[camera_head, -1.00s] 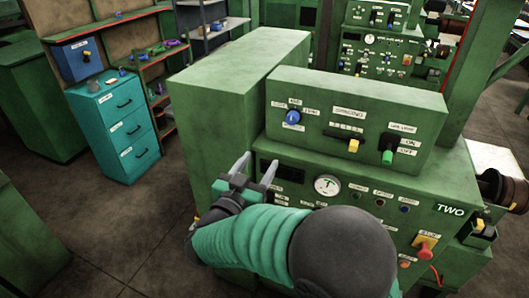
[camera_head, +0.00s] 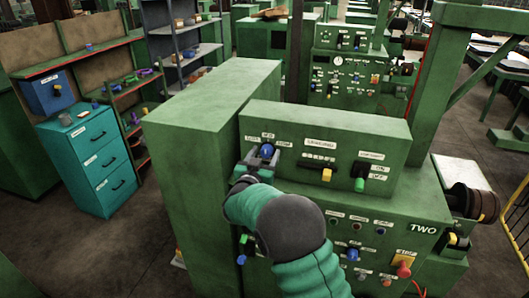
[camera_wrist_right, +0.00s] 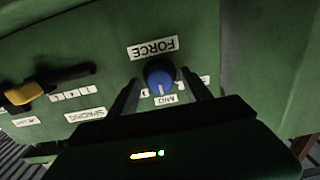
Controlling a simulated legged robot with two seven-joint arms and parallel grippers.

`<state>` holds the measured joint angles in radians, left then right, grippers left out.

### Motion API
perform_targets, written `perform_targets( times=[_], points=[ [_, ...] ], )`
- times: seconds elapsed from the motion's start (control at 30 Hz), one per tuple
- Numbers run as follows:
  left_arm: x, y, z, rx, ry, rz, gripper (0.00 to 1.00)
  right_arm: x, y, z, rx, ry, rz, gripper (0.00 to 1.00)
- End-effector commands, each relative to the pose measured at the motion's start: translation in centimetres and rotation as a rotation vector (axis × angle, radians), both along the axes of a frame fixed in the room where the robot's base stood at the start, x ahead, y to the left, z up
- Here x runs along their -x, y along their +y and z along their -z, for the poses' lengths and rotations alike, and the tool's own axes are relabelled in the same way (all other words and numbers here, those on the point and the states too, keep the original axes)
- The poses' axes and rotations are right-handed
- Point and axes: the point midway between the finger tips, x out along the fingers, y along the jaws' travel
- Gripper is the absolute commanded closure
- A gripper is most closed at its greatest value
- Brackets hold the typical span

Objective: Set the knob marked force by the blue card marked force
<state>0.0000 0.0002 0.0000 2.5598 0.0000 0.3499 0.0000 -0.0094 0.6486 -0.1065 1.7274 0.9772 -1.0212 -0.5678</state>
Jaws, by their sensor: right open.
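The blue knob (camera_head: 266,151) is on the upper left of the green machine's raised panel. In the right wrist view the knob (camera_wrist_right: 159,74) sits beside an upside-down label reading FORCE (camera_wrist_right: 152,47). A pale mark on the knob appears to point toward the label MID (camera_wrist_right: 166,99). My right gripper (camera_head: 261,160) is open at the knob, with a finger on either side in the wrist view (camera_wrist_right: 161,88). I cannot tell whether the fingers touch it. I cannot make out a blue card marked force. My left gripper is not in view.
A teal drawer cabinet (camera_head: 92,160) and a blue box (camera_head: 48,93) stand at the left.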

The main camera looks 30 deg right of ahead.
Motion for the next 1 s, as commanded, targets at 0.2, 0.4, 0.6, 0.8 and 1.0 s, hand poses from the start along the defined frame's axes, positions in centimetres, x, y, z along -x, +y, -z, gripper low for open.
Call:
perform_targets(
  times=[0.2,0.4,0.6,0.8,1.0],
  points=[
    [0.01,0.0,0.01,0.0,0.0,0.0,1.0,-0.09,-0.06,0.1,0.0,0.001,0.0,0.43],
    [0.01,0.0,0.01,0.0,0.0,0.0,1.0,-0.1,-0.04,0.11,0.0,0.001,0.0,0.66],
    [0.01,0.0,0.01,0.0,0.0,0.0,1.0,-0.11,0.02,0.09,-0.001,0.001,-0.001,0.92],
    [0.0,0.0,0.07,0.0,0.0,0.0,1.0,-0.13,0.02,0.1,-0.002,-0.001,-0.001,1.0],
    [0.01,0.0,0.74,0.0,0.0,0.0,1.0,-0.11,-0.02,0.23,-0.025,-0.03,0.0,1.0]
  ],
)
